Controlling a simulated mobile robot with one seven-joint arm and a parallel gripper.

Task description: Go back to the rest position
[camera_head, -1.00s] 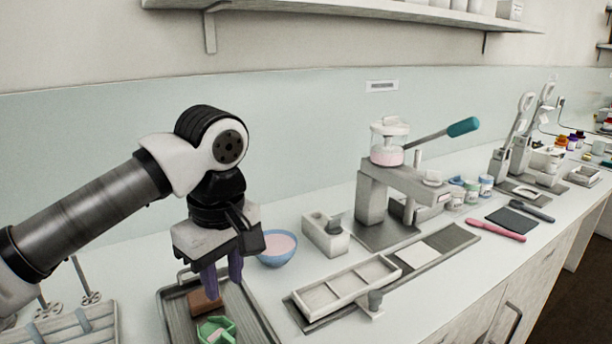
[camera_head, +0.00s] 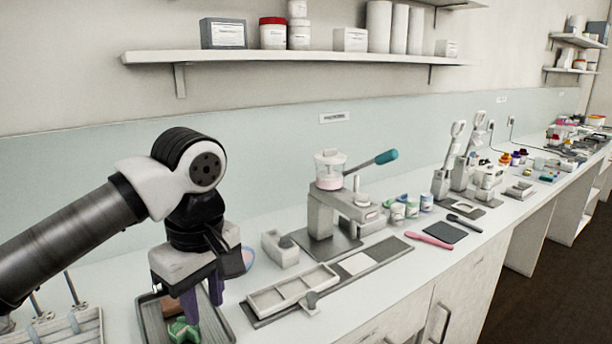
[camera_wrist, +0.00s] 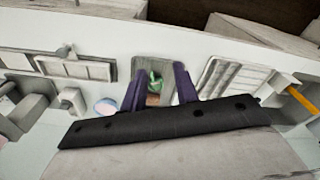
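My gripper (camera_head: 203,305) hangs down over the metal tray (camera_head: 226,333) at the lower left of the head view. In the wrist view, its two purple fingers (camera_wrist: 160,90) stand apart with nothing held between them. A green container (camera_head: 183,331) and a brown block (camera_head: 174,304) lie in the tray. Past the fingers, the wrist view shows the green container (camera_wrist: 156,79) and part of the brown block (camera_wrist: 153,99). A pink-filled blue bowl (camera_head: 248,255) is mostly hidden behind my gripper.
A mill with a teal-handled lever (camera_head: 372,159) stands right of my gripper. A light divided tray (camera_head: 290,291) lies in front of it. A slotted rack (camera_head: 60,328) is at lower left. A wall shelf (camera_head: 300,57) runs above. The counter continues right with tools and jars.

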